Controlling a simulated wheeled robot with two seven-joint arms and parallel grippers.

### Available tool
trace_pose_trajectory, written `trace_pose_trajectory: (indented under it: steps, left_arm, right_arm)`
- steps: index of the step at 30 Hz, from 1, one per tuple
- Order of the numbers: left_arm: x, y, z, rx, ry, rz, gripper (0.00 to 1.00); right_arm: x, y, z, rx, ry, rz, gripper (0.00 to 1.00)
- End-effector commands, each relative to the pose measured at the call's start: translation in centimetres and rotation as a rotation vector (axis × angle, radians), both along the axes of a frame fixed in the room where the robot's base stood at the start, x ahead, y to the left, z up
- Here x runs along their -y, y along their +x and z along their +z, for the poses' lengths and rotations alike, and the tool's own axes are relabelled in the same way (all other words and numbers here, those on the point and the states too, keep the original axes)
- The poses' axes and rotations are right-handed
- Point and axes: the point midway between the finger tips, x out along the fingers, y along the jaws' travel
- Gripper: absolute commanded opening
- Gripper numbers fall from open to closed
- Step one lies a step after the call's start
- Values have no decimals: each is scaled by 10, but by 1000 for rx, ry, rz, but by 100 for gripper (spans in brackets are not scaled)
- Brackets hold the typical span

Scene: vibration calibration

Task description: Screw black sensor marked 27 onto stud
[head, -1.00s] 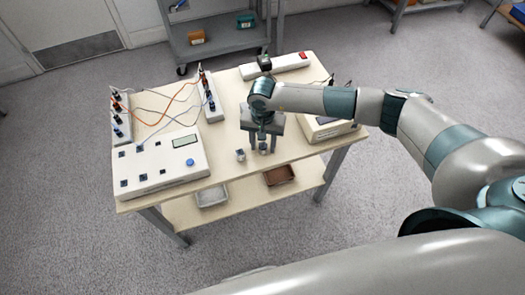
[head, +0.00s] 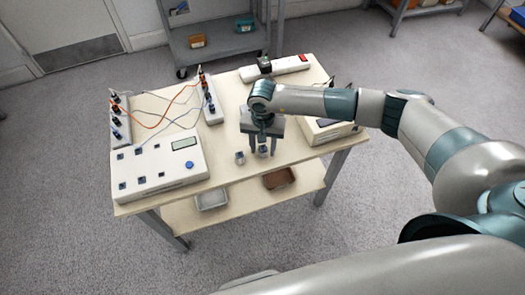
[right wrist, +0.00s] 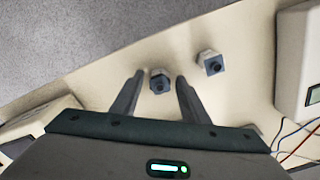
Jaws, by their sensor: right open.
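Two small block-like pieces with dark round tops stand near the table's front edge. One dark grey piece (head: 262,151) is under my right gripper (head: 263,146); the wrist view shows this piece (right wrist: 159,82) between the two spread fingers, with gaps on both sides. The other piece (head: 240,158) stands just to its left and has a pale body; it also shows in the wrist view (right wrist: 211,64). My right gripper is open, pointing down, holding nothing. No number 27 is readable, and I cannot tell which piece is the sensor or the stud. My left gripper is not in view.
A white instrument box (head: 160,168) with a small display fills the front left of the table (head: 225,172). Sockets with orange and blue cables stand behind it. Another device (head: 318,131) is at the right, a power strip (head: 290,63) at the back. Trays lie on the lower shelf.

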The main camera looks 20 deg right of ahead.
Motion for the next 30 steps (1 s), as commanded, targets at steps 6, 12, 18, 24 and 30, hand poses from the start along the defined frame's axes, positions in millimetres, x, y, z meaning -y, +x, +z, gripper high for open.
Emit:
trace_pose_trajectory:
  steps: [6,12,18,24,30]
  left_arm:
    - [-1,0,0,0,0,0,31]
    - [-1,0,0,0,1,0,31]
    - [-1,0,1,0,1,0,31]
    - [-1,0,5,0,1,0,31]
    - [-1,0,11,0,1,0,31]
  right_arm:
    - [0,0,0,0,0,0,41]
    - [0,0,0,0,0,0,3]
    - [0,0,1,0,0,0,1]
    - [0,0,11,1,0,0,1]
    - [0,0,24,1,0,-1,1]
